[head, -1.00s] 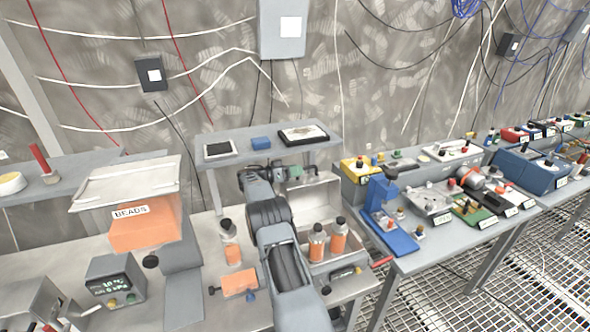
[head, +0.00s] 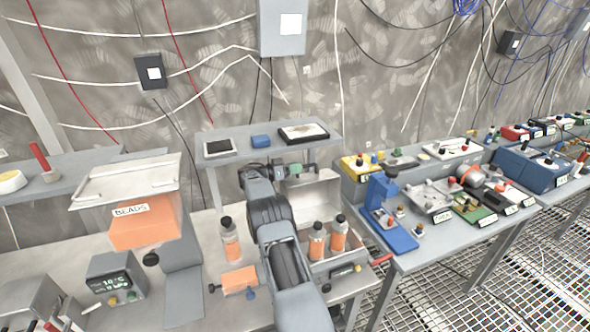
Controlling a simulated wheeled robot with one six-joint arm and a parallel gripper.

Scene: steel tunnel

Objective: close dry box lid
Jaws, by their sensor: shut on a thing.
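The dry box (head: 324,267) stands on the steel bench right of my arm, with two orange bottles (head: 338,236) in it. Its pale metal lid (head: 322,192) stands raised at the back of the box. My gripper (head: 284,171) is at the lid's upper left, shut on a small green piece (head: 296,170) at the lid's top edge, probably its handle. The fingertips are small and partly hidden by my wrist. My forearm covers the left side of the box.
A third orange bottle (head: 231,242) and an orange block (head: 239,281) are left of my arm. An orange BEADS container (head: 146,229) stands further left. A raised shelf (head: 228,155) is behind the gripper. A blue stand (head: 384,205) is on the right bench.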

